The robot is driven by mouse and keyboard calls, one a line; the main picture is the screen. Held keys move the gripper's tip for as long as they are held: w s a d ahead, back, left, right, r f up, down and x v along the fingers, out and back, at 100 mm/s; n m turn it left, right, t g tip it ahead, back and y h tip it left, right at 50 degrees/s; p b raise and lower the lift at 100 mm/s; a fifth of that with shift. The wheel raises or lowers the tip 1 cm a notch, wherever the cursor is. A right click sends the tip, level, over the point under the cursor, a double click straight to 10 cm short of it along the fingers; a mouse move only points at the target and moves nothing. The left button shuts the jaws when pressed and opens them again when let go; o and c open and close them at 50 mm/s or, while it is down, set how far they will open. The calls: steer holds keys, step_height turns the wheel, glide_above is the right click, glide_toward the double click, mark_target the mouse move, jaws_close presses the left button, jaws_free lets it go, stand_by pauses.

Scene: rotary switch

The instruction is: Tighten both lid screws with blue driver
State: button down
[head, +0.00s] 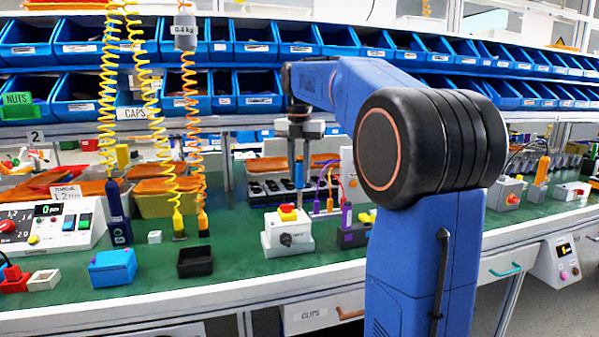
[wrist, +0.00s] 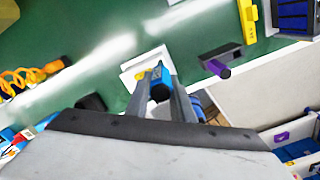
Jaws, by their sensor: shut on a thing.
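My gripper (head: 299,155) hangs fingers down above the bench and is shut on the blue driver (head: 299,174). In the wrist view the blue driver (wrist: 160,80) shows between my two fingers (wrist: 160,95), its dark end toward the camera. The white switch box (head: 288,238) stands on the green bench top below my gripper. It has a red button on a yellow block on top and a black knob on its front. In the wrist view the box (wrist: 140,68) is partly hidden behind the driver and fingers. The lid screws cannot be made out, nor can the driver's tip.
A purple-handled tool (head: 346,215) in a dark holder stands right of the box. Left of it are a black open tray (head: 195,262), a blue box (head: 113,267) and tools hanging on coiled cords, including an orange one (head: 203,221). Blue bins (head: 258,100) line the back.

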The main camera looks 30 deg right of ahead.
steer(key=shift+f, duration=0.25)
steer(key=m, duration=0.3)
steer(key=shift+m, duration=0.3)
steer(key=m, duration=0.3)
steer(key=shift+w+m, duration=0.15)
steer(key=shift+m, duration=0.65)
